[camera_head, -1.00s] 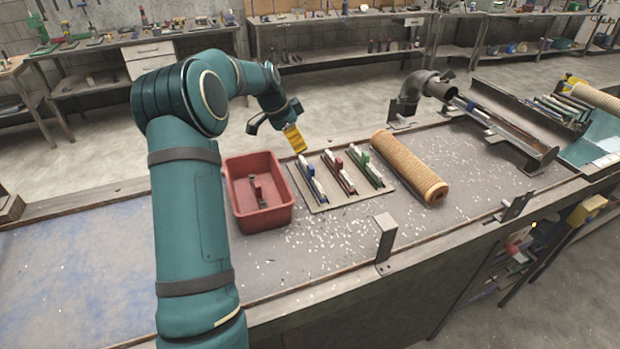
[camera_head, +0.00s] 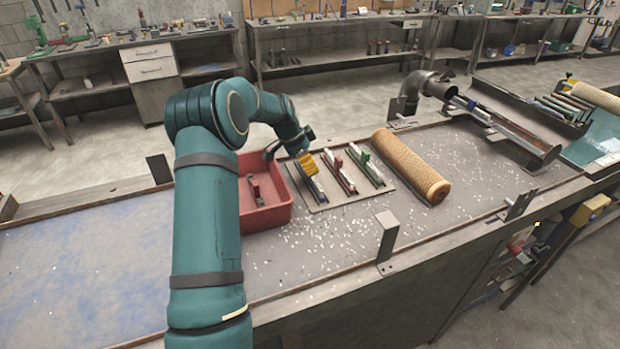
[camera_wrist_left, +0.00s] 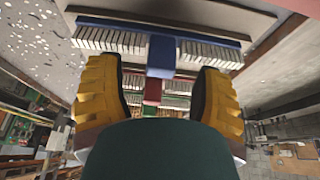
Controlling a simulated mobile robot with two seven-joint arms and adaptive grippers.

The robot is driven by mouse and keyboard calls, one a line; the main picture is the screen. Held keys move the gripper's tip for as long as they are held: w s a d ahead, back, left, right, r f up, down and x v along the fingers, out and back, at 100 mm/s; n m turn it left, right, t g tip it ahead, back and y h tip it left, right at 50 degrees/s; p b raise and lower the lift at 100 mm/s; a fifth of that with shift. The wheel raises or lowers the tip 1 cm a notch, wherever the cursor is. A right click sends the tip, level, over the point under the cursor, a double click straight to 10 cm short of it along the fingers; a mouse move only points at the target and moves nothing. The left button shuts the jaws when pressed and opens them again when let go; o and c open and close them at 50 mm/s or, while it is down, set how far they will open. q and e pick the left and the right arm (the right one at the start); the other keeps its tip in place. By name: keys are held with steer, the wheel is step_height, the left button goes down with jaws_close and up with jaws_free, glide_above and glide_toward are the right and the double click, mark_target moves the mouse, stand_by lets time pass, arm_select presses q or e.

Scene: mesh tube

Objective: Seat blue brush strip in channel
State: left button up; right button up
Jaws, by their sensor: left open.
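The blue brush strip (camera_head: 316,190) lies on a flat board (camera_head: 322,206) with a red strip (camera_head: 345,179) and a green strip (camera_head: 368,170) beside it. In the left wrist view the blue strip (camera_wrist_left: 161,45) shows white bristles and a blue block in its middle. My left gripper (camera_head: 307,165) is over the blue strip, and its yellow fingers hide part of it. In the left wrist view the fingers (camera_wrist_left: 160,100) are apart, on either side of the blue block, with nothing gripped. A long metal channel (camera_head: 515,138) lies at the right. My right gripper is not seen.
A red bin (camera_head: 270,217) holding a small item stands left of the board. A tan mesh tube (camera_head: 410,167) lies right of it. A metal elbow pipe (camera_head: 415,86) and an upright bracket (camera_head: 386,238) also stand on the bench. The bench's left part is clear.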

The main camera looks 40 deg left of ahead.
arm_select(q)
steer(key=x, duration=0.4)
steer(key=shift+w+f, duration=0.15)
steer(key=shift+f, duration=0.05)
jaws_close()
